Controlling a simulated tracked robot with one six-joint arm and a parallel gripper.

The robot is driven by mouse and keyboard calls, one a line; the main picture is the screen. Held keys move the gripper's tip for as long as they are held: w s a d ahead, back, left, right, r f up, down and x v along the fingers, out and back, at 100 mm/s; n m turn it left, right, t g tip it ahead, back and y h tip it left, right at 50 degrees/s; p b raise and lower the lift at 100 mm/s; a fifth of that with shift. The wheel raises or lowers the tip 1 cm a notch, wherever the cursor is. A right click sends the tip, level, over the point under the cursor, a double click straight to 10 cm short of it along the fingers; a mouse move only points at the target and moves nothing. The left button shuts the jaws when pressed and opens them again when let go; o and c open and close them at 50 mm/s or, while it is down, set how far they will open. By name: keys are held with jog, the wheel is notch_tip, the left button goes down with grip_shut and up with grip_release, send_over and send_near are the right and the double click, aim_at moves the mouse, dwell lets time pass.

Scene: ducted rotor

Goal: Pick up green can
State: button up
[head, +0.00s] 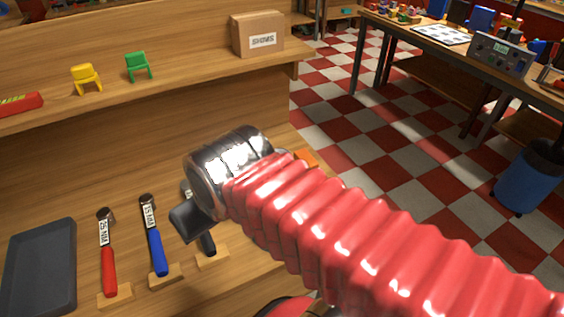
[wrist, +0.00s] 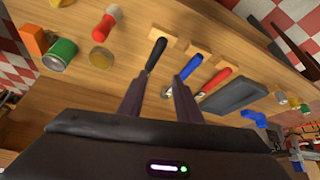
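The green can (wrist: 60,53) is in the left of the wrist view, a short cylinder with a green side and a metallic end. It is on the wooden bench, left of my gripper (wrist: 160,78) and apart from it. The two dark fingers are spread with nothing visibly held between them. In the head view, part of my gripper (head: 190,218) shows over the bench beside the tools, and my red arm covers much of the bench; I cannot see the can there.
An orange block (wrist: 35,39) is beside the can. A red-and-white object (wrist: 106,24) and a round tan piece (wrist: 101,57) are between it and the tools. Red-handled (head: 108,255) and blue-handled (head: 154,238) tools and a dark tray (head: 40,265) are at left.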

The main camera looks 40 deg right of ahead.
jog(key=shift+o, duration=0.2)
